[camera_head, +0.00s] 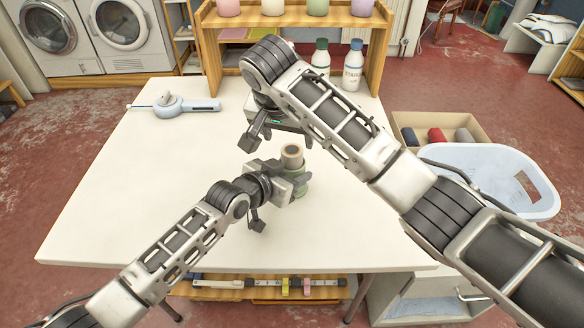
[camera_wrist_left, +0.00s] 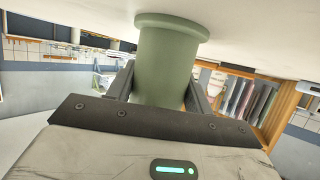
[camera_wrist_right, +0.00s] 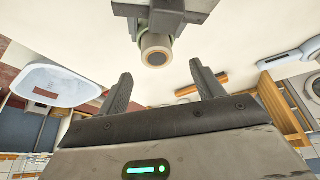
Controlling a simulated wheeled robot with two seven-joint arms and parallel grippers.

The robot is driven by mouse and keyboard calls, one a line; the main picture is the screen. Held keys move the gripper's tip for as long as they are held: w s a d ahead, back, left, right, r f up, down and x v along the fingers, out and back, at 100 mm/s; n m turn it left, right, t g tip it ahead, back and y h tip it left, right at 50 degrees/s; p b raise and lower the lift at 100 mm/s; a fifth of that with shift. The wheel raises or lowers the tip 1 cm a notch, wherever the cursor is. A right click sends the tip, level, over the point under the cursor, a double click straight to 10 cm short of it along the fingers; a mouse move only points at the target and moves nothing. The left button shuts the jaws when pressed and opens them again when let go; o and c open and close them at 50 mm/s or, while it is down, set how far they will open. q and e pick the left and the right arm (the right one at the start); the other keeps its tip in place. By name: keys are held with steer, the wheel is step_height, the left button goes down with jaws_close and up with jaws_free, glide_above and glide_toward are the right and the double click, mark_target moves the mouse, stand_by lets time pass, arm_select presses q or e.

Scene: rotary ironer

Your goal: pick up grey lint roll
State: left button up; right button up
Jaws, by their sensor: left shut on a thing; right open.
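Two greyish rolls lie in the cardboard box at right in the head view: a dark one (camera_head: 410,137) and a blue-grey one (camera_head: 463,136); I cannot tell which is the lint roll. My left gripper (camera_head: 287,184) is shut around a sage-green holder (camera_head: 299,184) standing upright on the table; its flanged base fills the left wrist view (camera_wrist_left: 170,60). A beige-topped roll (camera_head: 292,151) sticks out of it, also in the right wrist view (camera_wrist_right: 156,49). My right gripper (camera_wrist_right: 160,78) is open and empty, above and behind the holder.
The white table (camera_head: 120,200) is mostly clear. A pale blue handled tool (camera_head: 172,105) lies at its back left. Two white bottles (camera_head: 352,70) stand at the back, below a wooden shelf (camera_head: 290,18).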

mark_target(291, 152)
steer(key=x, duration=0.3)
steer(key=s+x, duration=0.1)
steer(key=x, duration=0.1)
steer(key=shift+d+f, duration=0.1)
steer(key=shift+f, duration=0.05)
steer(key=shift+w+f, duration=0.25)
steer(key=shift+f, duration=0.2)
steer(key=c, duration=1.3)
